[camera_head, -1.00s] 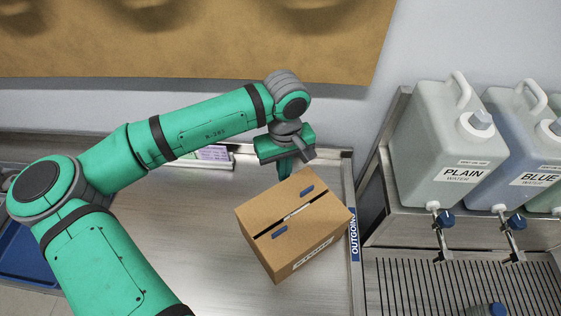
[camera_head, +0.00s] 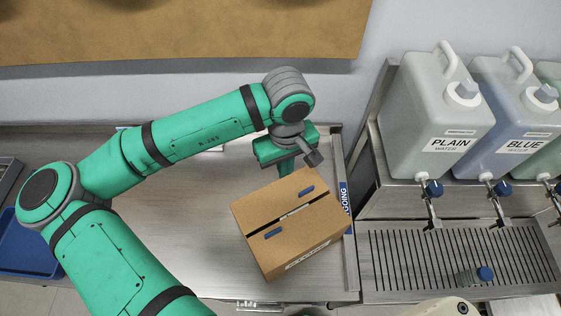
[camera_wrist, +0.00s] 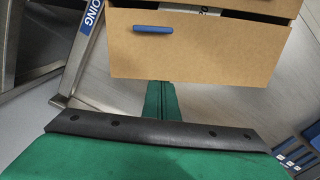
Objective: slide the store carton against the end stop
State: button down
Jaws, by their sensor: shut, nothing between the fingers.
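The store carton (camera_head: 272,216) is a closed brown box with two blue marks on its top. It sits skewed near the bench's right end. The end stop, a raised metal rail with a blue label (camera_head: 344,196), runs along that end. The carton's right corner hides part of the label; I cannot tell whether it touches the rail. In the wrist view the carton (camera_wrist: 197,52) stands to the right of the rail (camera_wrist: 78,60). My gripper (camera_head: 287,170) is shut and empty behind the carton's back-left side. Its fingers (camera_wrist: 160,98) reach to that face; contact is unclear.
Right of the rail, water jugs (camera_head: 436,115) with taps stand on a shelf above a slotted drain tray (camera_head: 440,255). The steel bench (camera_head: 190,200) left of the carton is clear. A blue tray (camera_head: 22,245) is far left.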

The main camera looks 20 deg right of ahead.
jog(key=shift+r, duration=0.1)
notch_tip(320, 180, up, 11)
jog(key=shift+f, duration=0.2)
dwell(0.5)
jog(key=c, duration=2.5)
grip_release()
